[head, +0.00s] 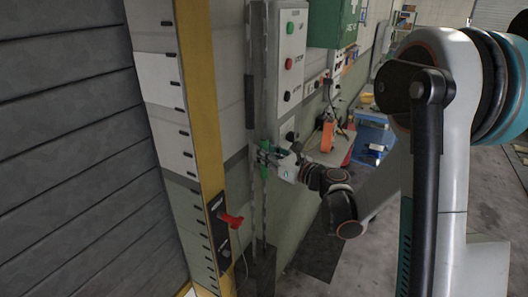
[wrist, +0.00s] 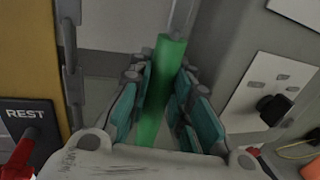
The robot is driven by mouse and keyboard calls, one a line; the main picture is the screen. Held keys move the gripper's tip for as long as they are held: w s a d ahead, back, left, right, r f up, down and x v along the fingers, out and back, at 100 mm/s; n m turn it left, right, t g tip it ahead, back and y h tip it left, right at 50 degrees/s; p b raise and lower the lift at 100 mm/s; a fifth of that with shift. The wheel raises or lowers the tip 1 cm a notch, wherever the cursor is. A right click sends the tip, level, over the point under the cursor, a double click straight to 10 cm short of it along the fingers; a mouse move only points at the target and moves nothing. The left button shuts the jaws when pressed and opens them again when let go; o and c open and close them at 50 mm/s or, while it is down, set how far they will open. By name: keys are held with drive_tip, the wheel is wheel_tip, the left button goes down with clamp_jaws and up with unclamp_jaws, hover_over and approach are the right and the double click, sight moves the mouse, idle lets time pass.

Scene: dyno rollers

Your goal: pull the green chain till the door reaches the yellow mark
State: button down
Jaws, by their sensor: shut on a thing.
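The green chain shows as a green length (head: 264,172) in the head view, in front of the wall beside the control box. It also shows in the wrist view (wrist: 168,62), upright and slightly tilted, between the teal finger pads. My gripper (head: 268,154) is shut on this green length; the fingers (wrist: 160,105) stand on both sides of it. The door (head: 65,150) is a grey slatted surface filling the left of the head view. A yellow post (head: 199,80) with a black-ticked scale runs along its edge. I cannot pick out a separate yellow mark.
A control box (head: 290,50) with green, red and black buttons hangs above my gripper. Blue crates (head: 371,135) stand further back.

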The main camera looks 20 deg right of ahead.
drive_tip(key=shift+f, duration=0.5)
drive_tip(key=c, duration=1.5)
unclamp_jaws()
drive_tip(key=shift+o, duration=0.2)
drive_tip(key=v, duration=1.2)
